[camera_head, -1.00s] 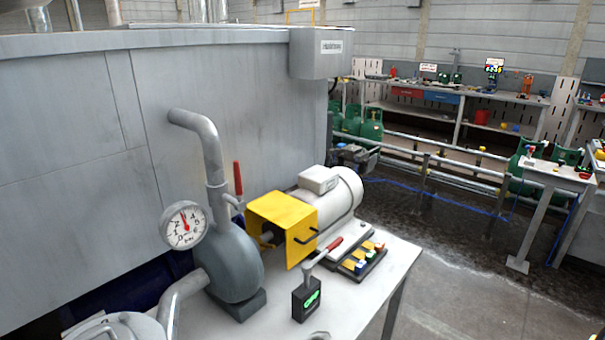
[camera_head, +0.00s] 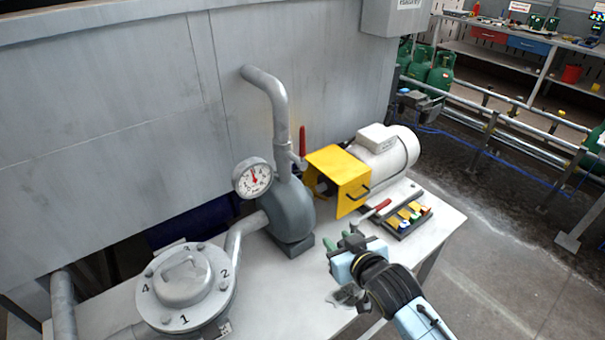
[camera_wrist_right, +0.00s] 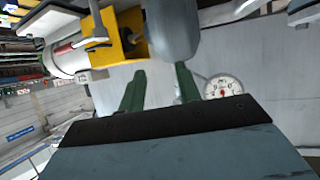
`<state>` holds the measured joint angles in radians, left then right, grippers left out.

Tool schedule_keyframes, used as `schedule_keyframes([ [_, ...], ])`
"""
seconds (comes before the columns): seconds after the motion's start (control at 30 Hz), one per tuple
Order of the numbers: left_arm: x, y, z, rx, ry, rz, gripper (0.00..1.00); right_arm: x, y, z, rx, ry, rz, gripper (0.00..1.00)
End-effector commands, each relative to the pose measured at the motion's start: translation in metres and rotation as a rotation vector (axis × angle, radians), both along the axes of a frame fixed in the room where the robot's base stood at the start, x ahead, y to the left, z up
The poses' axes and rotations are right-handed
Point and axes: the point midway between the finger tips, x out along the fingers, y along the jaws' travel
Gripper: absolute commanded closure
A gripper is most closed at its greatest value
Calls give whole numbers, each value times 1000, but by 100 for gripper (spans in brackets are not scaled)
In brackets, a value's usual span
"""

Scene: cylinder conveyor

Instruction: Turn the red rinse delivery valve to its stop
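A red lever (camera_head: 302,140) stands upright on a small valve on the grey delivery pipe (camera_head: 280,105), above the grey pump (camera_head: 293,212). My right gripper (camera_head: 343,241) is in front of the pump, lower and to the right of the lever, and touches neither. In the right wrist view its two green fingers (camera_wrist_right: 160,88) are apart with nothing between them. The round gauge (camera_head: 252,177) left of the pipe also shows in the wrist view (camera_wrist_right: 222,86). I cannot make out the red lever surely in the wrist view. My left gripper is not in view.
A yellow guard (camera_head: 340,172) and white motor (camera_head: 390,152) stand right of the pump. A round numbered lid (camera_head: 185,275) is at front left. The tank wall rises behind.

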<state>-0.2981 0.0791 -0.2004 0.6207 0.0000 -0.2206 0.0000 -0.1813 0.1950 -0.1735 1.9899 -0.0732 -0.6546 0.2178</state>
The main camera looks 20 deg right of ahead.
Motion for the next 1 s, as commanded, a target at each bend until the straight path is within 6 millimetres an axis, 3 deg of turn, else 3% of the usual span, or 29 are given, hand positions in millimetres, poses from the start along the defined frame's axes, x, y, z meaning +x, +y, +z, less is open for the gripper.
schedule_keyframes([
  [0.03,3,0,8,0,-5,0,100,17,3,48,19,-111,10,66],
  [0.1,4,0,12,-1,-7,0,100,31,6,94,43,-236,25,66],
  [0.2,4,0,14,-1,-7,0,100,41,10,137,69,-359,45,66],
  [0.3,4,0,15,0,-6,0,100,46,12,158,84,-417,57,66],
  [0.47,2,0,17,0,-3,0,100,61,15,163,86,-433,59,66],
  [1.0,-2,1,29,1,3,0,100,152,29,162,86,-429,59,66],
])
